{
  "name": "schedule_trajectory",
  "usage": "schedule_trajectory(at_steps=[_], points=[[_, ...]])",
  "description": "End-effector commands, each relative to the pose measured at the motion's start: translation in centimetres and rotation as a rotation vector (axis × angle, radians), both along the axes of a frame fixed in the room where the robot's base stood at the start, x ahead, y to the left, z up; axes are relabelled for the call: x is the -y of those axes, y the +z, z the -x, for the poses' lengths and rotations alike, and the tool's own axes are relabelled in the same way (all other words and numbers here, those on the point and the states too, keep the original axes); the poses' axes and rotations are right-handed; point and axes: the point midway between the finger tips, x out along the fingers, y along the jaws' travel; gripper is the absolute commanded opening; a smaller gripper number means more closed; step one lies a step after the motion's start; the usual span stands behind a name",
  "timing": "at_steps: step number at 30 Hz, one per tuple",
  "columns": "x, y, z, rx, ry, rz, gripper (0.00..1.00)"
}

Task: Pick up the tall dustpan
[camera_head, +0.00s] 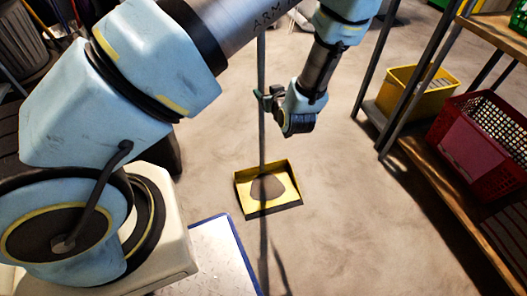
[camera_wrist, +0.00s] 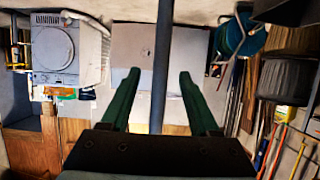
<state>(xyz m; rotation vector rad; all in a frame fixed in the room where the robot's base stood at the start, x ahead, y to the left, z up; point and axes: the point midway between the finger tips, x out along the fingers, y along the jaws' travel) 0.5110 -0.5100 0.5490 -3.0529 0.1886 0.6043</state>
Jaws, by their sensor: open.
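The tall dustpan has a yellow pan (camera_head: 285,172) with a dark patch inside, resting on the floor in the head view. Its thin grey upright handle (camera_head: 262,140) rises from the pan past my gripper. My gripper (camera_head: 266,98) is at the handle, well above the pan. In the wrist view the handle (camera_wrist: 163,50) passes between the two dark green fingers of my gripper (camera_wrist: 158,74), with a gap on either side. The jaws are open and not closed on it. The pan is not visible in the wrist view.
A shelf (camera_head: 425,165) on the right holds a yellow bin (camera_head: 415,85) and a red basket (camera_head: 470,130). A blue-edged white panel (camera_head: 215,255) is at the bottom. Concrete floor around the pan is clear. A white washer-like machine (camera_wrist: 65,50) shows in the wrist view.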

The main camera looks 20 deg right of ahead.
Motion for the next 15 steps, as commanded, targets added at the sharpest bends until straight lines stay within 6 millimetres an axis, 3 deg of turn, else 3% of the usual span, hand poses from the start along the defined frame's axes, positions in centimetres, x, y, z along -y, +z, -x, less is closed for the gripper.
schedule_trajectory(at_steps=[15], points=[[0.5, -2.5, -6.4, 0.000, 0.002, 0.000, 0.62]])
